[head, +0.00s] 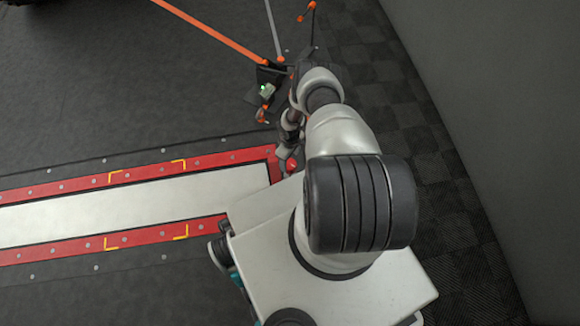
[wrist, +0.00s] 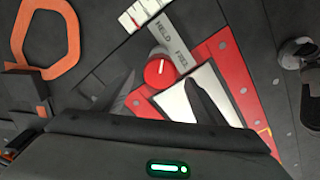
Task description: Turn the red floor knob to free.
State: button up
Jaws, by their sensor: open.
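The red floor knob (wrist: 158,72) is round, with a short white mark on its face, in the upper middle of the wrist view. A grey label plate (wrist: 174,42) beside it reads HELD at its upper end and FREE at its lower end. I cannot tell which word the mark points to. My gripper (wrist: 160,82) is open, its two dark fingers apart below and either side of the knob in the picture; contact cannot be told. In the head view the red knob (head: 291,164) is small, close to my arm's lower end.
A red-framed pale roller strip (head: 90,207) runs left from the knob. An orange strap (head: 215,30) runs to a dark bracket (head: 268,78) beyond my arm. A grey wall (head: 490,110) stands at right. The dark floor at left is mostly clear.

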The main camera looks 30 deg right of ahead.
aim_at(290, 164)
notch_tip(290, 164, down, 6)
jog(key=shift+r+b, duration=0.25)
jog(key=shift+b, duration=0.8)
jog(key=c, duration=1)
jog(key=shift+c, duration=0.2)
